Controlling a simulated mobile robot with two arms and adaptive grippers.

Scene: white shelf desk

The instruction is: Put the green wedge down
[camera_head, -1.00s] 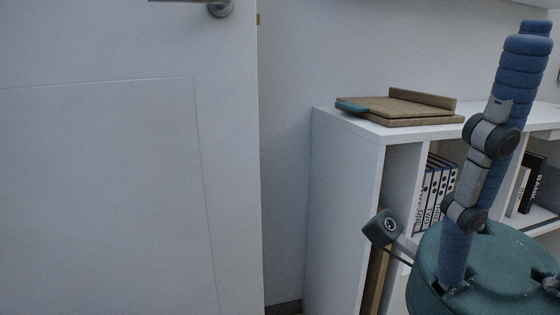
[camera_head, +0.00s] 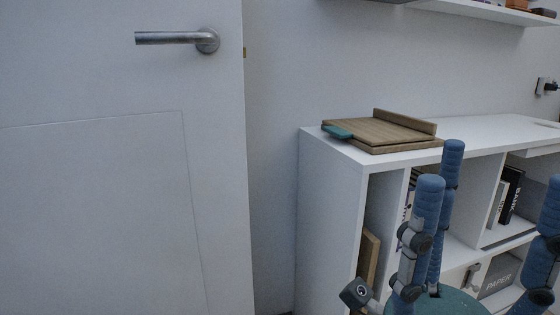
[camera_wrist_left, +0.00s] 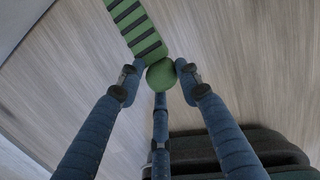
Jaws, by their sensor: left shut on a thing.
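The green wedge (camera_wrist_left: 135,28) shows only in the left wrist view. It is a green strip with black cross bars, its far end cut by the top edge, and a round green knob (camera_wrist_left: 160,74) at its near end. My left gripper (camera_wrist_left: 160,72) is shut on it, with blue fingers at both sides of the knob. It is held over a wood-grain floor; the height is hard to tell. My right gripper (camera_head: 480,180) is at the lower right of the head view, blue fingers pointing up and spread, nothing between them. The left gripper is outside the head view.
A white shelf desk (camera_head: 330,200) stands along the wall, with a wooden board (camera_head: 380,132) and a small teal piece (camera_head: 337,132) on top. Books (camera_head: 505,195) fill part of it. A white door (camera_head: 100,190) with a metal handle (camera_head: 207,40) is at left. Floor (camera_wrist_left: 240,50) looks clear.

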